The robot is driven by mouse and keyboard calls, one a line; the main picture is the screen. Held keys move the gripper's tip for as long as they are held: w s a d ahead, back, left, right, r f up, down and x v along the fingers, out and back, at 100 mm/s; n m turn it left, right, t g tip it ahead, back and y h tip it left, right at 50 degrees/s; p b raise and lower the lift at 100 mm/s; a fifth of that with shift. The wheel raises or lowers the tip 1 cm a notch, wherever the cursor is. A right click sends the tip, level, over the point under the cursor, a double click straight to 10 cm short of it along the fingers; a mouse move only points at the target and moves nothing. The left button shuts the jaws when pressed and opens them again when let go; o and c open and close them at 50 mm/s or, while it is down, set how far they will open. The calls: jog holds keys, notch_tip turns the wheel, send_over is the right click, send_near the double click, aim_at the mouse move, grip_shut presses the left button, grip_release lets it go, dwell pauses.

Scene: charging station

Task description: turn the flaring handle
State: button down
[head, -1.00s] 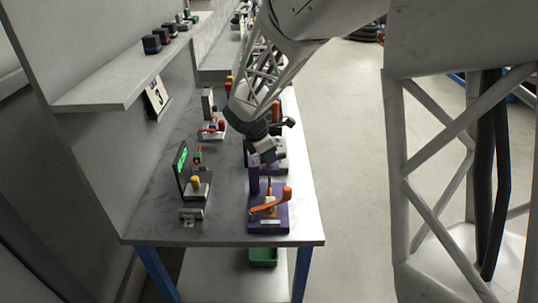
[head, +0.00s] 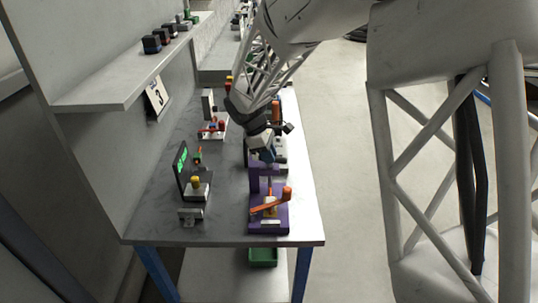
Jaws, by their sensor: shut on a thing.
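The flaring tool has a purple base (head: 281,221) at the front right of the bench in the head view. Its orange handle (head: 272,206) slants up to the right and ends in an orange-red knob (head: 287,193). A purple upright (head: 254,180) stands behind the handle. My gripper (head: 267,154) hangs behind and above the handle, near the top of the upright and apart from the handle. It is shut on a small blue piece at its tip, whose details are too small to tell.
To the left stand a dark display with green digits (head: 181,162) and a yellow-topped button (head: 196,182). A red-handled device (head: 220,127) lies farther back. A shelf (head: 110,95) juts from the left wall. Bare bench (head: 222,205) lies between the front devices.

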jog(key=m+g, duration=0.1)
jog(key=m, duration=0.2)
jog(key=m+g+y, duration=0.1)
jog(key=m, duration=0.2)
jog(key=shift+w, duration=0.1)
dwell(0.5)
jog(key=c, duration=1)
grip_release()
jog(key=shift+c, duration=0.2)
jog(key=v, duration=0.8)
jog(key=shift+d, duration=0.15)
